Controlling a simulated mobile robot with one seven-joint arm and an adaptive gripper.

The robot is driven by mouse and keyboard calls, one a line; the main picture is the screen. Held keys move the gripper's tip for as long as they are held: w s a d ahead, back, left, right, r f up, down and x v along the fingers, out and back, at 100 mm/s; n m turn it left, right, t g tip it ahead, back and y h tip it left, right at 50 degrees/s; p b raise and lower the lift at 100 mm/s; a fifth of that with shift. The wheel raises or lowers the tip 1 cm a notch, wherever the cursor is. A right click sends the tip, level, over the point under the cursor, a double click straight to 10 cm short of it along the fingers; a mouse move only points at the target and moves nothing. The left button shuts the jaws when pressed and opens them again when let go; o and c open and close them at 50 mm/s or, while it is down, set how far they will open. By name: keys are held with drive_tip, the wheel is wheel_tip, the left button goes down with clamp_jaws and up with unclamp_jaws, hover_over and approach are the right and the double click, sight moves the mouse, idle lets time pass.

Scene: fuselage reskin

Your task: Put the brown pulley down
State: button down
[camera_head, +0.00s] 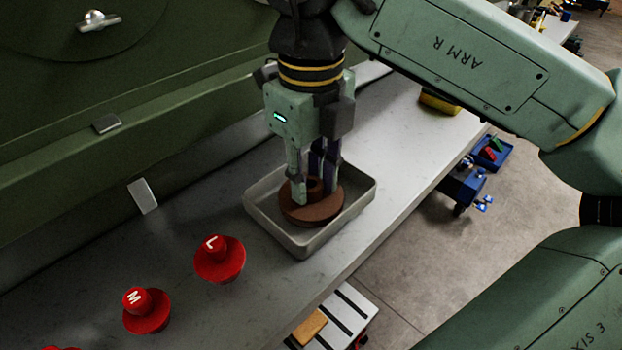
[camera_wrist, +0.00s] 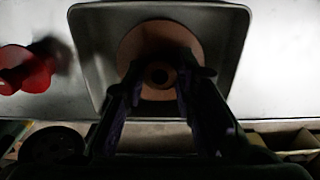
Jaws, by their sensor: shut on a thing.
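The brown pulley (camera_head: 322,212) is a round disc with a raised hub, inside a grey metal tray (camera_head: 259,222) on the bench. My gripper (camera_head: 314,190) points down over the tray, with its fingers shut on the pulley's hub. In the wrist view the pulley (camera_wrist: 133,42) lies within the tray walls (camera_wrist: 80,42), and the dark fingers (camera_wrist: 158,80) come in on both sides of its hub. I cannot tell whether the pulley's underside touches the tray floor.
Red knobs marked L (camera_head: 219,260) and M (camera_head: 146,311) stand on the grey bench (camera_head: 390,125) left of the tray. A green fuselage wall (camera_head: 60,180) rises behind. The bench's front edge is close to the tray. A blue cart (camera_head: 463,185) stands on the floor at right.

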drive_tip(key=c, duration=1.3)
unclamp_jaws()
wheel_tip(320, 180, up, 12)
drive_tip(key=p, duration=0.8)
drive_tip(key=shift+r, duration=0.1)
